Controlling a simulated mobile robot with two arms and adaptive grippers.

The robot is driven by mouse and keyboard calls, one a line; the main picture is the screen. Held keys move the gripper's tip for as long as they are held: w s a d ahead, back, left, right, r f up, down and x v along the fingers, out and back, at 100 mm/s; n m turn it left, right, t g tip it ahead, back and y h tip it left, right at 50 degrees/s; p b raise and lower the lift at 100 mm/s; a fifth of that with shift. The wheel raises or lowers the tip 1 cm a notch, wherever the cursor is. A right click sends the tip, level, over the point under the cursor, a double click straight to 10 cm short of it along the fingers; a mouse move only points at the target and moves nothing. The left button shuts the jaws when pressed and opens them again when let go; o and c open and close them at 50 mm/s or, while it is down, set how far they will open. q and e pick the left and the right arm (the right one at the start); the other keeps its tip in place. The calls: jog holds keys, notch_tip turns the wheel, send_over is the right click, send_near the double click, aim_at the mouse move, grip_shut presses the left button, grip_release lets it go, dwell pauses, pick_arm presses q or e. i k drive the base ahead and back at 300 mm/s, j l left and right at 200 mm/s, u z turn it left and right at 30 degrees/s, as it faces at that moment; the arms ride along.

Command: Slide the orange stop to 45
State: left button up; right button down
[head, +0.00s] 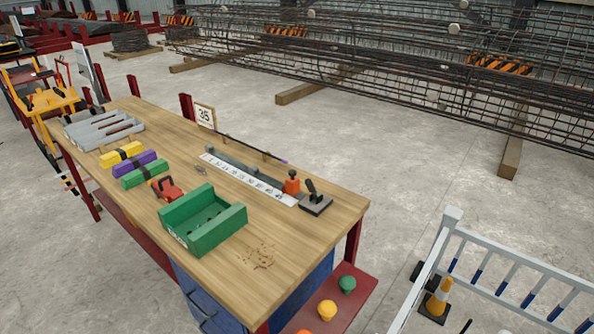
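The orange stop (291,184) stands near the right end of the white numbered scale (246,178) on the wooden workbench. A grey rail runs along the back of the scale, and the stop sits at that rail. The numbers are too small to read surely, so I cannot tell the stop's exact value. A dark rod with a purple end (249,147) lies behind the rail. A small upright card (205,115) at the bench's back edge reads 35. Neither of my grippers shows in the head view.
Beside the scale's right end is a dark lever device (315,203). The workbench (292,254) also holds a green open bin (205,236), a red tool (166,189), colored blocks (138,173) and a grey tray (99,131). A white barrier (515,263) and rebar cages (440,60) stand beyond.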

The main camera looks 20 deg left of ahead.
aim_at(292, 187)
jog(key=j+z, duration=0.3)
jog(key=j, duration=0.35)
jog(key=k+j+z, duration=0.15)
jog(key=j+z, duration=0.2)
jog(key=j, duration=0.3)
